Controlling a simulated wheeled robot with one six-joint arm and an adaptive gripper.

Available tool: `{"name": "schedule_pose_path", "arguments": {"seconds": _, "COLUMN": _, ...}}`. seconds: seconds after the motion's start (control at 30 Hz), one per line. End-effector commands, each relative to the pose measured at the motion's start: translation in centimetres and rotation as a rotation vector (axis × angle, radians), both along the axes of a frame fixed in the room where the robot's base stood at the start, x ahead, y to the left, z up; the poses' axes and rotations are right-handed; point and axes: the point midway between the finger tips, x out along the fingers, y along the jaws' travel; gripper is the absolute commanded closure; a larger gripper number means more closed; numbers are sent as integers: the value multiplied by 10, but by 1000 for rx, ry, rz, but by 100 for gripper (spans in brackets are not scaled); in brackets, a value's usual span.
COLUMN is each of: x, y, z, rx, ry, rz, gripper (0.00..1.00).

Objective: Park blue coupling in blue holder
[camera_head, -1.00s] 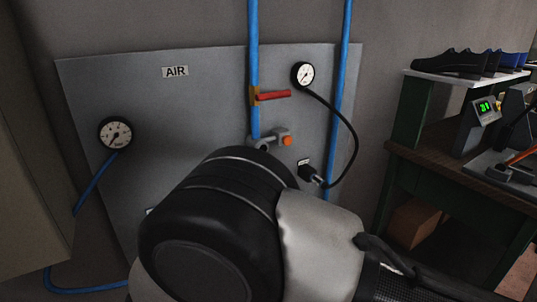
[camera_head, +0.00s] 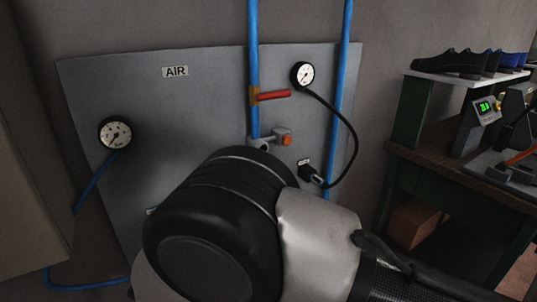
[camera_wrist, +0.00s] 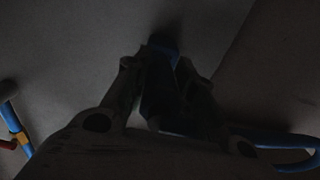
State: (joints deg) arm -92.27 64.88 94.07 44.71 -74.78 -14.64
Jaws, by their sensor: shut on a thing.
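In the wrist view my gripper (camera_wrist: 160,75) is shut on a dark blue piece, seemingly the blue coupling (camera_wrist: 163,44). The picture is very dark, so its exact shape and tilt are hard to tell. The grey panel lies behind it; I cannot tell whether the coupling touches anything. A blue hose (camera_wrist: 285,141) curves at the right of that view. In the head view my arm hides the gripper and the coupling. I cannot make out the blue holder; a pale label edge (camera_head: 151,211) shows beside my arm.
The grey AIR panel (camera_head: 185,110) carries a left gauge (camera_head: 115,133), a right gauge (camera_head: 302,75), a red valve lever (camera_head: 274,96) and an outlet with an orange button (camera_head: 287,140). A black coupling (camera_head: 311,174) sits low right. A green workbench (camera_head: 405,175) stands at the right.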

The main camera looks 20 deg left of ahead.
Motion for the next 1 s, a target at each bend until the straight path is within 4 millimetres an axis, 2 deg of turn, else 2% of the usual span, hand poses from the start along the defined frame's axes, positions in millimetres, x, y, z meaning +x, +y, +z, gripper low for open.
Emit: {"name": "schedule_pose_path", "arguments": {"seconds": 1.0, "x": 7, "y": 7, "z": 0, "rx": 1, "ry": -1, "rz": -1, "gripper": 100}}
